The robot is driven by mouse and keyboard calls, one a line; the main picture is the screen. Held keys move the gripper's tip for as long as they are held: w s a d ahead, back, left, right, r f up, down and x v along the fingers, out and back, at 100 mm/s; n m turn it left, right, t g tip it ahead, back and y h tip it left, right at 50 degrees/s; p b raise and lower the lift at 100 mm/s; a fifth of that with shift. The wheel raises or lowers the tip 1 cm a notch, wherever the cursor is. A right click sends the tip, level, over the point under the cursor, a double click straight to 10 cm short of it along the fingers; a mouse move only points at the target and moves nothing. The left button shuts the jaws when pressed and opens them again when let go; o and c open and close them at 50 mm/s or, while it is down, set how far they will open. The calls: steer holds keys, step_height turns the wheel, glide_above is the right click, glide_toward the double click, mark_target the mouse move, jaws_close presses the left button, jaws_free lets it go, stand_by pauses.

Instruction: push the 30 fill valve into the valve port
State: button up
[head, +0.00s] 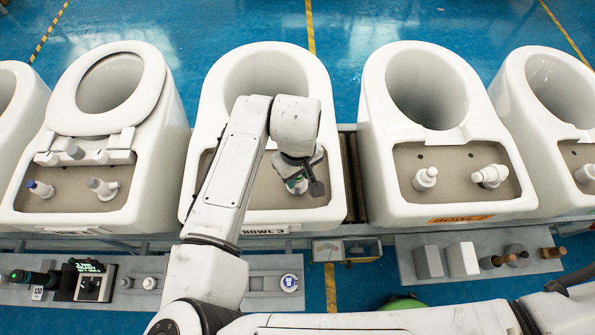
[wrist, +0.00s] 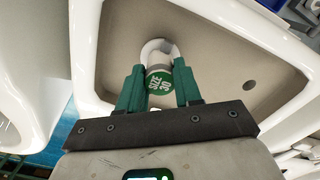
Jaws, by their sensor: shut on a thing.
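The 30 fill valve (wrist: 158,80) is a white and grey fitting with a green end marked "SIZE 30", seen in the wrist view. My gripper (wrist: 160,70) has its green fingers shut on either side of it. In the head view my gripper (head: 298,182) is over the rear deck of the middle white toilet (head: 210,110), labelled "BOWL 3", and its arm covers part of the deck. A dark round hole (wrist: 249,86) shows in the deck, right of the valve in the wrist view. The valve's lower end and any port under it are hidden.
A toilet with two white fittings (head: 430,220) stands to the right, and one with a raised-rim seat (head: 110,90) to the left. A grey tray (head: 405,268) with blocks and brown-handled tools is at front right. A device with a green display (head: 90,268) is at front left.

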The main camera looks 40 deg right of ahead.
steer(key=shift+f+b, duration=0.55)
steer(key=shift+f, duration=0.4)
stand_by(0.4)
steer(key=o, duration=1.1)
steer(key=shift+c, duration=0.2)
steer(key=shift+r, duration=0.1)
step_height(320, 180, up, 11)
steer(key=shift+f+b, duration=0.15)
steer(key=shift+b, duration=0.6)
